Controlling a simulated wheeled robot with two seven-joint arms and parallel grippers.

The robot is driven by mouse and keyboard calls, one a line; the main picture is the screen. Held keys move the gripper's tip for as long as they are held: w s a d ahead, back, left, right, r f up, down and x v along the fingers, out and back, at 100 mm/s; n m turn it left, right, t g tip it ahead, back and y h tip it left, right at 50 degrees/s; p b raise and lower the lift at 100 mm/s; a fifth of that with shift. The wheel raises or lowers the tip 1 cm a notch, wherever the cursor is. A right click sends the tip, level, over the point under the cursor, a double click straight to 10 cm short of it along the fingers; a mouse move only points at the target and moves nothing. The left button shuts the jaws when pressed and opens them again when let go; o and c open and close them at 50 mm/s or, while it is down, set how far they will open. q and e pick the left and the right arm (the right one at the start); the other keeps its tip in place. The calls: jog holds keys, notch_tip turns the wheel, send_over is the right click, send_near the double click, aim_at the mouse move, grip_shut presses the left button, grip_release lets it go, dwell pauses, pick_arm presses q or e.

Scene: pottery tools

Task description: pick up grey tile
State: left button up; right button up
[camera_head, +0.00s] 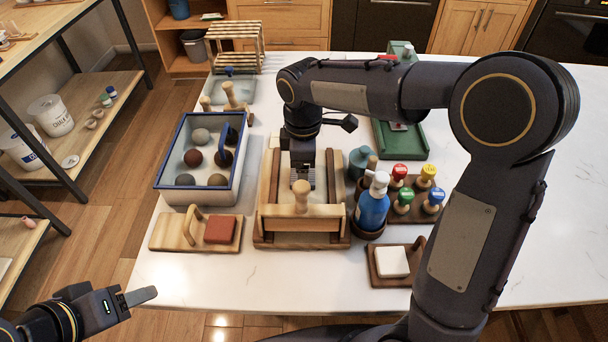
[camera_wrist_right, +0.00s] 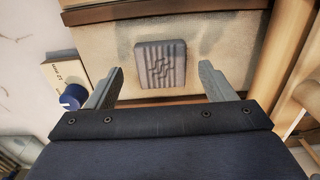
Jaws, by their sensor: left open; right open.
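My right gripper (camera_wrist_right: 161,70) is open, with one finger to each side of the tile; I see no contact. In the head view my right gripper (camera_head: 302,178) reaches down over the wooden press tray (camera_head: 272,238) and largely hides the tile. My left gripper (camera_head: 143,296) is open and empty at the lower left, off the table's front edge.
A blue-rimmed box (camera_head: 178,196) with several clay balls stands left of the tray. A board with a red block (camera_head: 219,230) lies front left. A blue bottle (camera_head: 372,207), several colored stamps (camera_head: 404,199) and a white block (camera_head: 391,261) stand right. The white table is clear at far right.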

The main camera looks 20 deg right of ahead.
jog(key=shift+f, duration=0.75)
jog(key=shift+a, duration=0.1)
jog(key=c, duration=1.1)
jog(key=shift+r, duration=0.15)
